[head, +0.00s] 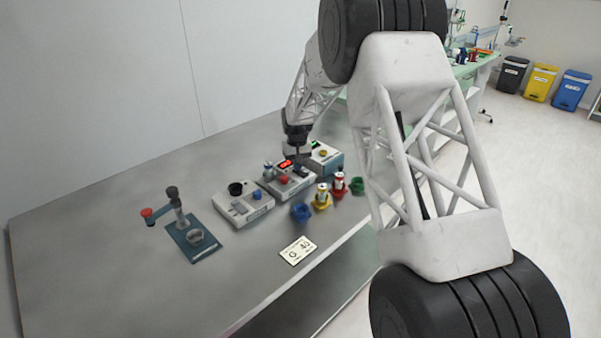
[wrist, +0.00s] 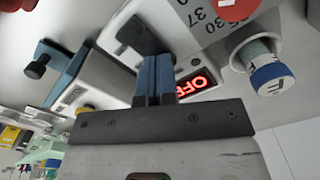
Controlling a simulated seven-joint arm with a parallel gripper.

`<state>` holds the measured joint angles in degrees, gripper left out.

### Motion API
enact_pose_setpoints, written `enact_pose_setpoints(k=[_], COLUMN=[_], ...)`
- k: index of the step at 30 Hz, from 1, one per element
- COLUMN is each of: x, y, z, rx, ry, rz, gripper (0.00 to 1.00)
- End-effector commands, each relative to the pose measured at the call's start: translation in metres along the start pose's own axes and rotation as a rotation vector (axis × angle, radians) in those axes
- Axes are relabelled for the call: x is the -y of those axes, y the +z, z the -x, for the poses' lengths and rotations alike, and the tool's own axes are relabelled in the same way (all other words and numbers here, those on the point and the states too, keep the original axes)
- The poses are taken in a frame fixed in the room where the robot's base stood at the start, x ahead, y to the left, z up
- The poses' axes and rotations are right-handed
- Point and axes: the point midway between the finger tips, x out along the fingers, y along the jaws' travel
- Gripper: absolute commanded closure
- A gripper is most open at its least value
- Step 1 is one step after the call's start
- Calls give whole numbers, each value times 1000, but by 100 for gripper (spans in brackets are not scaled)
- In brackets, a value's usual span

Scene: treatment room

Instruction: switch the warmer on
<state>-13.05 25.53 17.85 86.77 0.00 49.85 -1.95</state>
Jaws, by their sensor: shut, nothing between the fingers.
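The warmer (head: 289,186) is the pale box in the middle of the row of devices on the bench. Its display glows red in the head view and reads OFF in the wrist view (wrist: 198,84). Its face has a red dial (wrist: 232,4) with printed numbers such as 30 and 37. A dark switch-like part (wrist: 139,36) stands on the face just beyond my fingertips. My gripper (head: 298,157) is over the warmer's far right part, pointing down; its blue fingers (wrist: 154,72) are shut and empty. I cannot tell whether they touch the dark part.
A blue-capped vial (wrist: 271,78) stands by the dial. A teal device (head: 326,157) is close on the right, another pale device (head: 243,208) on the left. Coloured holders, one blue (head: 301,212), and a card (head: 298,250) lie in front. The bench's left part is clear beyond a teal stand (head: 192,240).

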Motion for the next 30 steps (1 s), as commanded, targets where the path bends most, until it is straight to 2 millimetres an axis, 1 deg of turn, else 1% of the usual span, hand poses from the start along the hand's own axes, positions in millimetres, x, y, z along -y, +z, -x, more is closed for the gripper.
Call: enact_pose_setpoints(k=[7,13,30], x=[0,0,0], y=[0,0,0], z=[-2,2,33], rx=[0,-1,-1], ry=[0,0,0], rz=[0,0,0], gripper=[100,100,100])
